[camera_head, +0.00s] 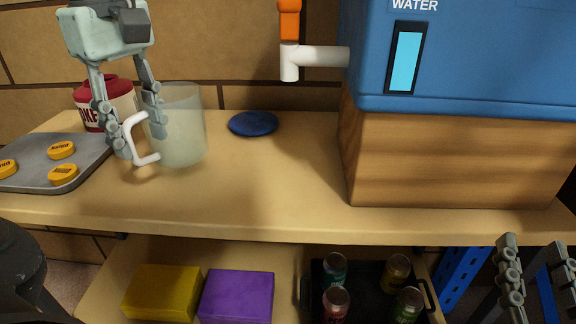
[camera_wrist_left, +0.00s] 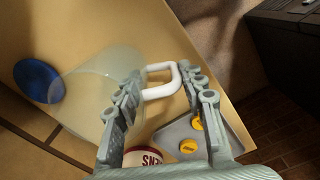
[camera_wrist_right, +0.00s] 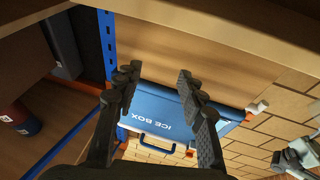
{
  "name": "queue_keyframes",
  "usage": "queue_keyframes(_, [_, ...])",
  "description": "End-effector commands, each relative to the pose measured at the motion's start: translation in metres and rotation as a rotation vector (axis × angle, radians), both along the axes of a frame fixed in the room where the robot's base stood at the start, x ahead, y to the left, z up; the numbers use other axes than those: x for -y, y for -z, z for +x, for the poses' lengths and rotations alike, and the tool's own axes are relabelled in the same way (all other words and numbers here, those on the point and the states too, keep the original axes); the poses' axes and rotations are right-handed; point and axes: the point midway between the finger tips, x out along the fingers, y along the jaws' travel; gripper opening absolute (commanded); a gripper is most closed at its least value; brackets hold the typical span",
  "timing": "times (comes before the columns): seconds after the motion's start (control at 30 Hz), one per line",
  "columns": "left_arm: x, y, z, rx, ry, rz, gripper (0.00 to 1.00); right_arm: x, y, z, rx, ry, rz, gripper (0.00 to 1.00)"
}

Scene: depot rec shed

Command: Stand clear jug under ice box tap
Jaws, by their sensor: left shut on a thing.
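The clear jug (camera_head: 183,125) is upright over the left half of the counter, its white handle (camera_head: 133,138) facing left. My left gripper (camera_head: 140,141) is shut on the handle, which also shows between the fingers in the left wrist view (camera_wrist_left: 160,93). I cannot tell whether the jug's base touches the counter. The blue ice box (camera_head: 465,60) stands on a wooden block at the right. Its white tap (camera_head: 290,62) with an orange lever (camera_head: 289,20) sticks out left, above the counter and right of the jug. My right gripper (camera_head: 533,246) is open and empty at the lower right.
A blue disc (camera_head: 253,123) lies on the counter between jug and tap. A grey tray (camera_head: 40,165) with yellow discs and a red-and-white tub (camera_head: 112,101) are at the left. The counter (camera_head: 265,185) below the tap is clear. The lower shelf holds boxes and a can crate.

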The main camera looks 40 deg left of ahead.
Motion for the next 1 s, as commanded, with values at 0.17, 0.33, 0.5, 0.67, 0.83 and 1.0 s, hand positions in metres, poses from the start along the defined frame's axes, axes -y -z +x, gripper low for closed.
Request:
queue_keyframes(0.17, [0.014,-0.003,0.009,0.0,0.002,-0.002,0.0,0.013,0.039,0.012,-0.191,0.034,-0.099,0.4])
queue_keyframes(0.33, [0.024,-0.003,0.015,-0.002,0.0,0.0,0.0,0.032,0.082,0.014,-0.379,0.071,-0.189,0.4])
queue_keyframes(0.5, [0.033,-0.003,0.02,-0.001,-0.001,0.001,0.0,0.056,0.121,0.008,-0.565,0.113,-0.269,0.4])
queue_keyframes(0.67, [0.041,-0.003,0.024,-0.002,-0.003,-0.002,0.0,0.081,0.153,-0.006,-0.735,0.153,-0.336,0.4])
queue_keyframes(0.83, [0.051,-0.003,0.031,-0.004,-0.008,0.002,0.0,0.109,0.182,-0.027,-0.916,0.198,-0.399,0.4])
queue_keyframes(1.0, [0.063,-0.002,0.038,-0.004,-0.005,0.003,0.0,0.136,0.205,-0.054,-1.085,0.242,-0.449,0.4])
